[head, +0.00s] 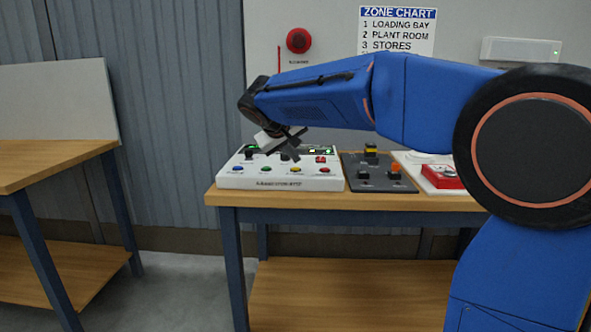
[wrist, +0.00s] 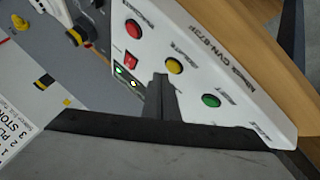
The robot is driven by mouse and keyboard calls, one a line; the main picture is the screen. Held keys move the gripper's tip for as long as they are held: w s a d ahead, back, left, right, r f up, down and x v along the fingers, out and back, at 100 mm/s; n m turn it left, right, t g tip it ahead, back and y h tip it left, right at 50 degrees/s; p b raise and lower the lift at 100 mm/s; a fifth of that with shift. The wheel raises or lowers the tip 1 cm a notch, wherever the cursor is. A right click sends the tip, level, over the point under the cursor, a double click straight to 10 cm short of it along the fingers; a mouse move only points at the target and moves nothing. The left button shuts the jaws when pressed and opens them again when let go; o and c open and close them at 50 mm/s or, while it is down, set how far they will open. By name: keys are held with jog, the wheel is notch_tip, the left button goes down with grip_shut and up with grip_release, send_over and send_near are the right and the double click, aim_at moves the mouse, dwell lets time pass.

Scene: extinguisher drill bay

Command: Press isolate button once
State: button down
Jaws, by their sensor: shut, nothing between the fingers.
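The white control panel (head: 228,181) stands on the bench with a row of blue (head: 238,169), green (head: 266,169), yellow (head: 295,170) and red (head: 324,170) buttons. The wrist view shows the red (wrist: 133,29), yellow (wrist: 174,66) and green (wrist: 210,101) buttons, a red rocker switch (wrist: 131,58) and lit indicators. The button labels are too small to read surely, so I cannot tell which is isolate. My gripper (head: 291,155) is shut and empty above the panel. In the wrist view its fingertips (wrist: 160,78) appear beside the yellow button; contact is not visible. The blue button is hidden there.
A dark grey panel (head: 351,183) with knobs and a red box (head: 441,176) on a white plate sit to the right on the bench (head: 300,199). A red round alarm (head: 299,41) and a zone chart (head: 397,30) are on the wall. Another bench (head: 60,163) stands left.

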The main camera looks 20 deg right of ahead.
aim_at(294, 172)
jog(key=shift+f, duration=0.2)
dwell(0.5)
jog(key=shift+f, duration=0.25)
jog(key=shift+f, duration=0.4)
dwell(0.8)
jog(key=shift+r, duration=0.85)
jog(key=shift+r, duration=0.1)
notch_tip(294, 172, up, 5)
jog(key=shift+f, duration=0.1)
dwell(0.6)
dwell(0.5)
